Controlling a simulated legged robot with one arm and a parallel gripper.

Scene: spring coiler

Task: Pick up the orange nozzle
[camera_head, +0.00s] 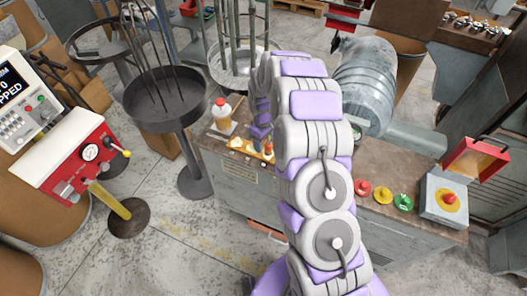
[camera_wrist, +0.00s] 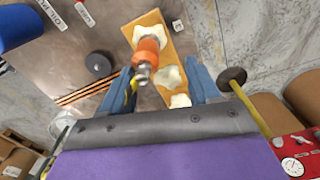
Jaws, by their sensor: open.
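The orange nozzle (camera_wrist: 147,50) shows in the wrist view with a metallic tip pointing toward my gripper. It stands over a yellow-orange board (camera_wrist: 183,48) with white patches or pieces on it. My gripper (camera_wrist: 160,83) is open, with one blue finger to the left of the nozzle's tip and one to the right, over the board. Nothing is between the fingers in a firm hold; whether they touch anything is unclear. In the head view a small orange piece, likely the nozzle (camera_head: 268,148), shows beside my arm at the bench edge; my arm hides much there.
A dark round piece (camera_wrist: 98,64) and thin copper-coloured rods (camera_wrist: 85,91) lie left of the board. On the bench in the head view stand a red-capped bottle (camera_head: 221,112), coloured buttons (camera_head: 383,195) and a grey box with a red button (camera_head: 447,200). A red control panel (camera_head: 75,165) is at left.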

